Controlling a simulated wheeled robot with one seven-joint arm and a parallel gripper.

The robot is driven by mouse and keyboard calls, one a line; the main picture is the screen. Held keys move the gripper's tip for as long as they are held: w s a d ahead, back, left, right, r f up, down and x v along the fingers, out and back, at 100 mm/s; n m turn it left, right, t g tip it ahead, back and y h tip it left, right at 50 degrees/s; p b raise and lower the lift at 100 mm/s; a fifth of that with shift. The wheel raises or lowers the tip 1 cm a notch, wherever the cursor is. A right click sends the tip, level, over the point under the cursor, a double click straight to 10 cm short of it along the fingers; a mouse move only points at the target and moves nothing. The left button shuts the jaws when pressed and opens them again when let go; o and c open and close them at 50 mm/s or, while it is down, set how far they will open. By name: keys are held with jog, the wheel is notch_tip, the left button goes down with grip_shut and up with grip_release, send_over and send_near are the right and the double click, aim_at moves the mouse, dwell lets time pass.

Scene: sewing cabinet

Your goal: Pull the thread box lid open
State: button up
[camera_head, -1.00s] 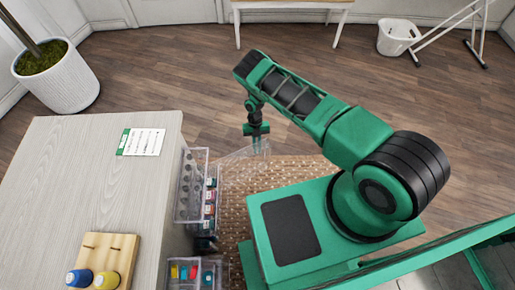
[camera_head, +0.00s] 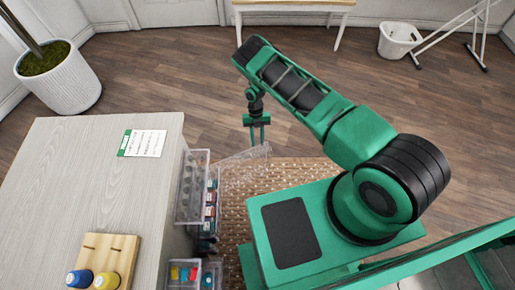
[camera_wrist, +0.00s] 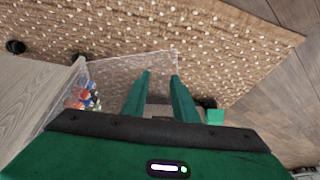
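The thread box (camera_head: 211,205) is a clear box with several coloured thread spools, fixed at the cabinet's right side. Its clear lid (camera_head: 243,167) stands swung out to the right from the box at a slant. In the wrist view the lid (camera_wrist: 112,75) is a see-through panel, with spools (camera_wrist: 83,97) at its left. My gripper (camera_head: 257,141) is by the lid's outer top edge. Its two fingers (camera_wrist: 161,75) are apart, with nothing visible gripped between them. The fingers overlap the lid's outer part in the wrist view; I cannot tell whether they touch it.
The cabinet top (camera_head: 80,190) holds a paper card (camera_head: 142,143) and a wooden spool rack (camera_head: 112,252) with blue and yellow spools. Another clear bin (camera_head: 182,191) and a lower bin (camera_head: 186,272) are beside the thread box. A woven rug (camera_head: 290,170) covers the floor below.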

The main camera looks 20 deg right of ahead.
jog(key=shift+v, duration=2.1)
